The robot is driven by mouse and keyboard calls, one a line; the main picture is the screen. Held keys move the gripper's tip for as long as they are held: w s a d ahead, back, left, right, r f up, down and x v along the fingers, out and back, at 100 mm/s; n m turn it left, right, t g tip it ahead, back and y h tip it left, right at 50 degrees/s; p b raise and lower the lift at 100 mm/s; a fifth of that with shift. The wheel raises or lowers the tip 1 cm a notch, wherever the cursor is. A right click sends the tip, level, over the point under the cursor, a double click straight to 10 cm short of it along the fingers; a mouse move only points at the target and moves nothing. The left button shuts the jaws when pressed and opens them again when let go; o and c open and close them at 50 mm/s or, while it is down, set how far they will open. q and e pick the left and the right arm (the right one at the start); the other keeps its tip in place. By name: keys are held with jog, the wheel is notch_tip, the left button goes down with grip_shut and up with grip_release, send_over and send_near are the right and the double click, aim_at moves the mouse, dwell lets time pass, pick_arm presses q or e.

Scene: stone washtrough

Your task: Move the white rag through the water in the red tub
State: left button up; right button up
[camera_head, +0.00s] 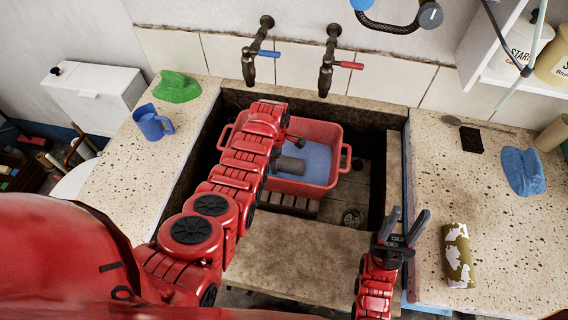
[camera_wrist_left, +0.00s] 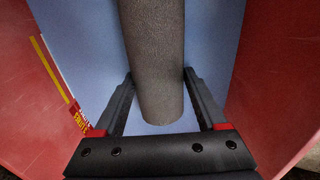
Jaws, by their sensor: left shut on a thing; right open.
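The red tub (camera_head: 318,188) stands in the stone trough with pale blue water (camera_head: 318,160) in it. My left gripper (camera_wrist_left: 158,78) reaches into the tub, its jaws closed on a grey, rough, roll-shaped thing (camera_wrist_left: 152,50). In the head view this roll (camera_head: 291,165) lies low in the tub at the water. It looks grey rather than white; I see no other white rag. My left fingers are mostly hidden by the arm in the head view. My right gripper (camera_head: 408,214) is open and empty over the trough's front right edge.
Two taps (camera_head: 250,62) (camera_head: 328,68) hang behind the tub. A blue mug (camera_head: 153,123) and green cloth (camera_head: 178,87) sit on the left slab.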

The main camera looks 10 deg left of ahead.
pick_arm(q)
jog(key=shift+a, duration=1.3)
notch_tip(320, 180, up, 14)
jog(key=p, duration=1.2)
jog(key=shift+s, duration=0.1)
dwell(0.5)
